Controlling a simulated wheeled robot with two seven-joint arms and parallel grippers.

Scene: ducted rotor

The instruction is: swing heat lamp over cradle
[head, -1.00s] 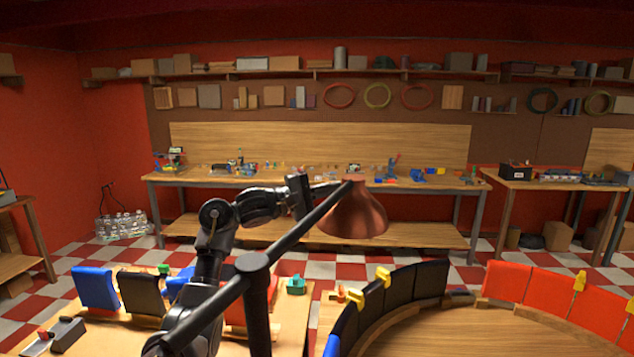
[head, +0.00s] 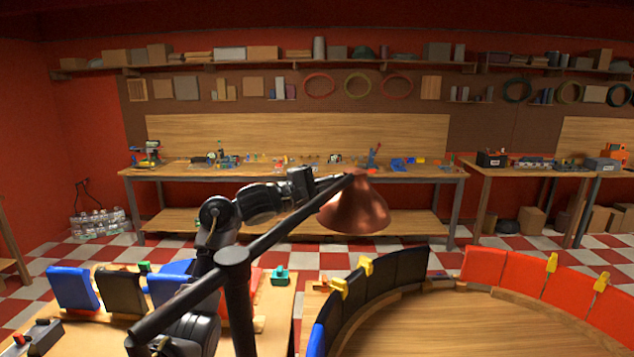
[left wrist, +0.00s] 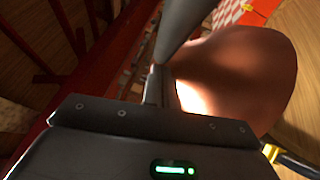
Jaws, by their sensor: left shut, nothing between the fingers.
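The heat lamp has a copper shade (head: 356,212) at the end of a long black boom (head: 285,225), which pivots on a black post (head: 238,300). The cradle (head: 470,315) is a round wooden ring with black, blue and red panels at lower right. In the head view the shade appears above and behind the ring's left rim. My left gripper (head: 330,182) is shut and empty beside the boom near the shade. In the left wrist view its fingers (left wrist: 156,88) lie against or very near the boom; contact is unclear.
A long workbench (head: 300,175) with small parts stands along the back wall. Checkered floor lies between.

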